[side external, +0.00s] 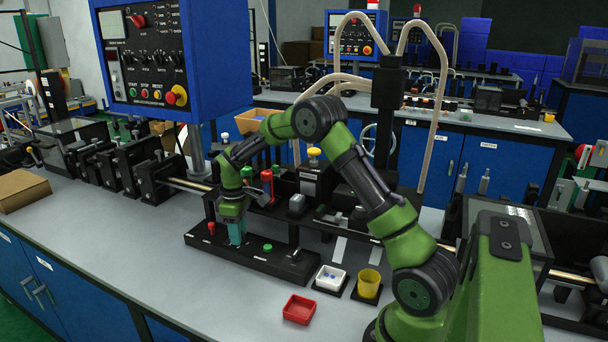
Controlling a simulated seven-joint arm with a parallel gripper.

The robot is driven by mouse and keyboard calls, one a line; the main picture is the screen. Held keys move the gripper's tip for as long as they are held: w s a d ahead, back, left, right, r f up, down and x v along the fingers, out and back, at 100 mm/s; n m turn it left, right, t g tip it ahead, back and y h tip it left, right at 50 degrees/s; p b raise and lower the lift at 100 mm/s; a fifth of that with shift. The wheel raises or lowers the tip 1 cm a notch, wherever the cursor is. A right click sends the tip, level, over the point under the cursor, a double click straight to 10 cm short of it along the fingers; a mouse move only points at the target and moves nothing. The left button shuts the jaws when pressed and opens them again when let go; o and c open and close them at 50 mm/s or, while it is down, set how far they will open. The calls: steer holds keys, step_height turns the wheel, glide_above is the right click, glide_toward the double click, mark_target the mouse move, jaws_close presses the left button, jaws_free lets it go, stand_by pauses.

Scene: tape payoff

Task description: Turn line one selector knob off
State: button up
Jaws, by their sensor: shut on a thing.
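My gripper (237,234) points down at the low black panel (222,251) on the bench, and its teal fingers reach the panel's top. It is shut on what appears to be the selector knob there. The fingers hide this knob, so I cannot tell its angle or read its label. A red knob or button (211,228) stands to the left of the fingers on the same panel. A green button (267,247) and a small dark switch (295,255) are to their right.
A red tray (299,309), a white tray (331,271) and a yellow cup (369,281) stand in front, to the right. A blue control box (150,103) hangs at the upper left. Black machine blocks (152,175) line the back.

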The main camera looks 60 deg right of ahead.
steer(key=shift+m, duration=0.3)
steer(key=m, duration=0.5)
steer(key=shift+m, duration=0.3)
steer(key=m, duration=0.5)
steer(key=shift+m, duration=0.3)
steer(key=o, duration=1)
steer(key=shift+o, duration=0.2)
step_height(320, 180, up, 17)
